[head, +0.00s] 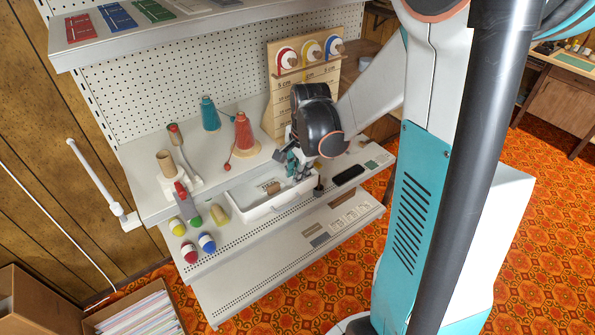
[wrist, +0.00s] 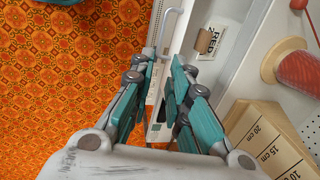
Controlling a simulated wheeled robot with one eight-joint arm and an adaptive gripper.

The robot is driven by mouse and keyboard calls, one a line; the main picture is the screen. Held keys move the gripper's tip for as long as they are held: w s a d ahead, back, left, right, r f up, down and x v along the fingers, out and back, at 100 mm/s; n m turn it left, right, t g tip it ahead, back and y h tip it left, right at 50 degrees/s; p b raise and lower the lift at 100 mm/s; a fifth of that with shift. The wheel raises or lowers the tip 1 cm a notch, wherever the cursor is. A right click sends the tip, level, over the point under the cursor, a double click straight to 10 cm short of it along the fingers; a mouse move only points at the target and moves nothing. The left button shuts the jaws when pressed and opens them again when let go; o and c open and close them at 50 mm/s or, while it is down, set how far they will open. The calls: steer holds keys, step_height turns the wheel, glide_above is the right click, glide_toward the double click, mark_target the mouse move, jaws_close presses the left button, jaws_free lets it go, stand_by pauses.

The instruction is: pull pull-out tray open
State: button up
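The pull-out tray (head: 250,209) is a white, shallow, open box at the front of the middle shelf in the head view. A small brown spool (head: 273,187) lies in it. In the wrist view the tray's inside (wrist: 235,45) shows the spool and a card marked RED. A pale bent bar (wrist: 171,22), which looks like the tray's handle, stands along its front side. My gripper (head: 297,168) is above the tray's right end. In the wrist view its teal fingers (wrist: 163,68) are apart with nothing between them, and the bar lies just beyond the tips. Contact cannot be told.
Thread cones (head: 243,135) stand behind the tray, and several coloured spools (head: 206,242) lie to its left. A lower shelf (head: 270,265) juts out below. The orange patterned floor (head: 290,310) in front is clear.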

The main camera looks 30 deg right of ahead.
steer(key=shift+r, duration=0.1)
stand_by(0.3)
step_height(320, 180, up, 7)
steer(key=s, duration=0.1)
steer(key=shift+s, duration=0.2)
steer(key=shift+r, duration=0.15)
stand_by(0.5)
